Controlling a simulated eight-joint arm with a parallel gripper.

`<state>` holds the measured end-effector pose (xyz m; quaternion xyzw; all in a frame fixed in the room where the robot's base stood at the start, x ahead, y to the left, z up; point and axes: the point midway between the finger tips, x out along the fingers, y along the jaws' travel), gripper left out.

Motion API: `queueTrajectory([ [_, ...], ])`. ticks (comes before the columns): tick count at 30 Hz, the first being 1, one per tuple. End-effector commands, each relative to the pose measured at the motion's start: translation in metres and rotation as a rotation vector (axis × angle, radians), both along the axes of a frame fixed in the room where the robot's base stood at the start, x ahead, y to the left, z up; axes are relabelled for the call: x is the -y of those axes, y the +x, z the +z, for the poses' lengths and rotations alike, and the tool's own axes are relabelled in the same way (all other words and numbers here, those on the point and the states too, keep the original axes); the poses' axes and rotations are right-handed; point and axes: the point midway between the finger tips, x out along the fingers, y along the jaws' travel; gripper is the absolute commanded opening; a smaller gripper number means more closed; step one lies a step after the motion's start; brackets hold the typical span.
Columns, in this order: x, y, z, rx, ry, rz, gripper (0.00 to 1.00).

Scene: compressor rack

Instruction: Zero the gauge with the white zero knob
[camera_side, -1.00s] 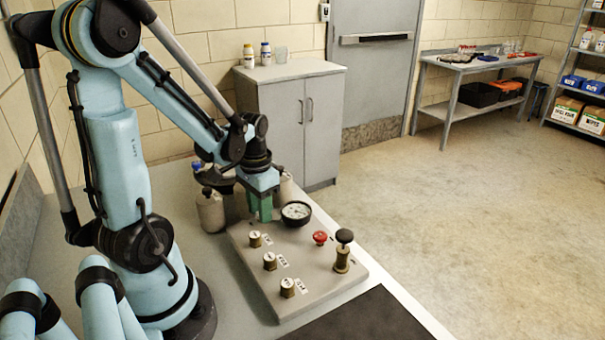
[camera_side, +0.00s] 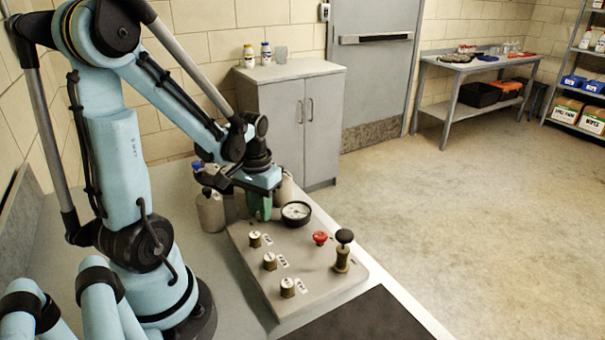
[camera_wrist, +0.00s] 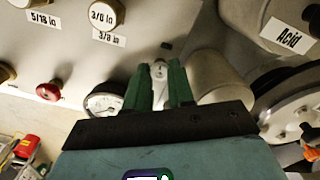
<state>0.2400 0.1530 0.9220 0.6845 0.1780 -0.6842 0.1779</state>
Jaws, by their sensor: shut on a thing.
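My gripper (camera_wrist: 159,85) points down at the far end of the grey panel (camera_side: 290,262). Its green fingers are shut on the white zero knob (camera_wrist: 159,70), which shows between the fingertips in the wrist view. In the side view the gripper (camera_side: 260,214) hides the knob. The round gauge (camera_side: 296,212) with a black rim and white face sits just right of the fingers. It also shows in the wrist view (camera_wrist: 103,101), partly covered by a finger; its needle is too small to read.
Several brass knobs with labels (camera_side: 270,261) stand along the panel's left side. A red button (camera_side: 320,238) and a black-topped plunger (camera_side: 343,252) stand on its right. A pale bottle (camera_side: 210,212) and other containers stand close beside the gripper. The floor at right is clear.

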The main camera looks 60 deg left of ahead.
Motion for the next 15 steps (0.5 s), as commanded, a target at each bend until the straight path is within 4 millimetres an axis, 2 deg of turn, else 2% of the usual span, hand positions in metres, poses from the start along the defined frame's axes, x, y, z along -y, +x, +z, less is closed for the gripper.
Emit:
queueTrajectory([
  [15,0.0,0.0001,0.0004,-0.002,-0.001,0.486,0.0],
])
